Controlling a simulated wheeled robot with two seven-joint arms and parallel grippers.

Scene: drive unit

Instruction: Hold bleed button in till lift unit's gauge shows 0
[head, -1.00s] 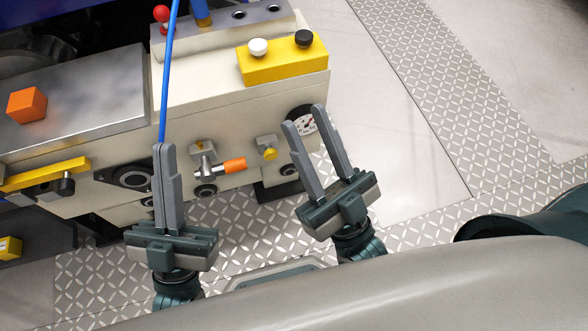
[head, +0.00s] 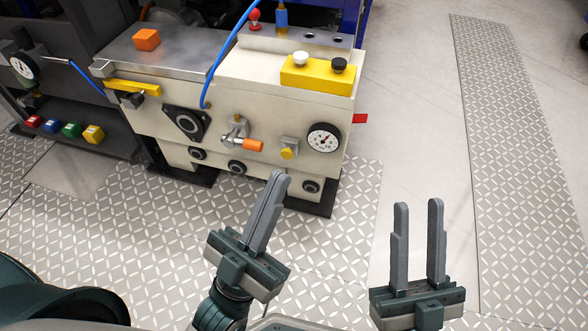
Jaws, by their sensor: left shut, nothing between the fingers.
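The unit's cream front carries a white round gauge (head: 323,138) with a red needle; its exact reading is too small to tell. Left of the gauge, a yellow button (head: 287,153) sticks out of a small grey block, and nothing touches it. Which part is the bleed button is not labelled legibly. My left gripper (head: 279,176) is shut and empty, its tips just below the yellow button in the picture and apart from it. My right gripper (head: 419,203) is open and empty, right of the unit over the floor.
An orange-handled valve (head: 245,143) sits left of the button. A yellow box (head: 318,75) with white and black knobs stands on top. A blue hose (head: 220,67) runs into the front. Another gauge (head: 22,67) is far left. The floor at right is clear.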

